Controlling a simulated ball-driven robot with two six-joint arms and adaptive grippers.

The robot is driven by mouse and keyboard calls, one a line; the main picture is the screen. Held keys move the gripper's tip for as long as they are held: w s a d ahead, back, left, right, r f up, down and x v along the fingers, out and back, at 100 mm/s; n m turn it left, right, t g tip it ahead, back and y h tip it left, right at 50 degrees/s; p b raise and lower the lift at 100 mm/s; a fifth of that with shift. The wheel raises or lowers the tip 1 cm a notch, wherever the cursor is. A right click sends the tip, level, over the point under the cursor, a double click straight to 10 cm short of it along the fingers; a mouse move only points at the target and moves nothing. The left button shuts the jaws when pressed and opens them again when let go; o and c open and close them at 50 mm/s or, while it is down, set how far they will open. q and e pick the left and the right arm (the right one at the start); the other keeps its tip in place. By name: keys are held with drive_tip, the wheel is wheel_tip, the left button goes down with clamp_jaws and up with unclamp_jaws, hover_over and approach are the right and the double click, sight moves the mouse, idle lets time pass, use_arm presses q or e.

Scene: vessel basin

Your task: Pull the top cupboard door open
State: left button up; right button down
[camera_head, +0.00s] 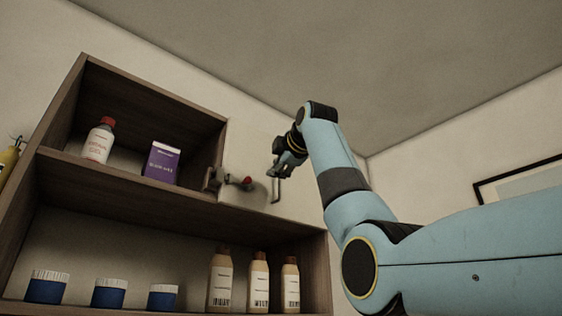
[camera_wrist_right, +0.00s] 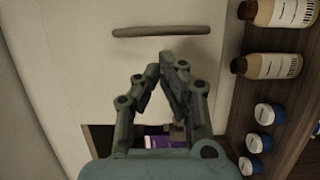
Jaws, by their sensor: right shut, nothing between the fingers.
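The top cupboard door (camera_head: 245,142) is a pale flat panel at the upper right of the wooden unit. It looks closed. Its bar handle (camera_head: 276,189) is upright in the head view; in the wrist view the handle (camera_wrist_right: 161,32) is a grey-brown bar lying across the pale door (camera_wrist_right: 70,65). My right gripper (camera_head: 276,170) is at the door's front, close to the handle's upper end. In the wrist view the right gripper (camera_wrist_right: 160,62) has its fingertips together and empty, just short of the handle in the picture. Whether they touch it is unclear. My left gripper is out of view.
A dark fitting with a red tip (camera_head: 247,181) sticks out left of the handle. The open upper shelf holds a red-capped bottle (camera_head: 98,143) and a purple box (camera_head: 162,162). Below stand blue jars (camera_head: 109,295) and tan bottles (camera_head: 221,283). A picture frame (camera_head: 520,182) hangs right.

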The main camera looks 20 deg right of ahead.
sight(267, 183)
drive_tip(key=w+p, duration=0.2)
drive_tip(key=w, duration=0.2)
drive_tip(key=shift+w+f, duration=0.1)
drive_tip(key=shift+w, duration=0.45)
drive_tip(key=shift+s, duration=0.1)
